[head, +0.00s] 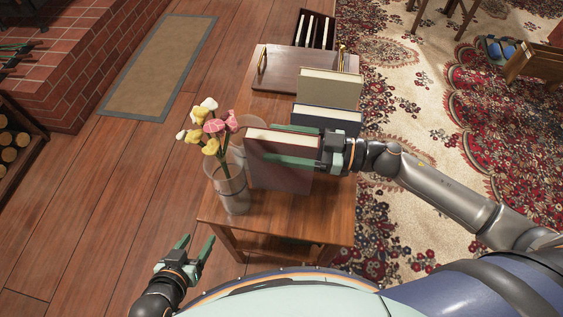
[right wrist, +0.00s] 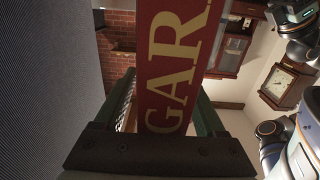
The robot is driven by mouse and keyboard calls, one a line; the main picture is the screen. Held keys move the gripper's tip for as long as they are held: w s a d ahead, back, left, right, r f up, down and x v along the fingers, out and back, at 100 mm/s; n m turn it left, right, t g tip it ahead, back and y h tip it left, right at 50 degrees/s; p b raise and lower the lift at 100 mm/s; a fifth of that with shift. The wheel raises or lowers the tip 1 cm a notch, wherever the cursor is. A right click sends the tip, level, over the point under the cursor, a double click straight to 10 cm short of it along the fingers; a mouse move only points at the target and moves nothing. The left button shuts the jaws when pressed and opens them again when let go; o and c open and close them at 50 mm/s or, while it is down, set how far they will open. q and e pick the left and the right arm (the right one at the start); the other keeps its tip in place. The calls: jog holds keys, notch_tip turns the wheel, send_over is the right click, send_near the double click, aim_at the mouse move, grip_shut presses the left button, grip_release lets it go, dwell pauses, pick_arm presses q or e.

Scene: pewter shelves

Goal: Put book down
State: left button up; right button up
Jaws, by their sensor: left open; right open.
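A dark red book (head: 285,172) with pale page edges stands upright on the small wooden table (head: 325,225), behind and to the right of a glass vase. My right gripper (head: 273,144) has its green fingers on either side of the book's top end, jaws open. In the right wrist view the red spine (right wrist: 168,85) with yellow letters lies between the two fingers (right wrist: 165,115). A gap shows beside the left finger. The book's base is partly hidden. My left gripper (head: 194,243) is open and empty, left of the table's near end.
A glass vase with flowers (head: 232,188) stands close to the red book's left side. A navy book (head: 327,120) and a tan-grey book (head: 331,88) stand behind it. A tray with brass handles (head: 280,70) lies farther back. The table's near right corner is bare.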

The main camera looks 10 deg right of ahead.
grip_shut()
dwell(0.4)
dwell(0.8)
jog(key=shift+r, duration=0.1)
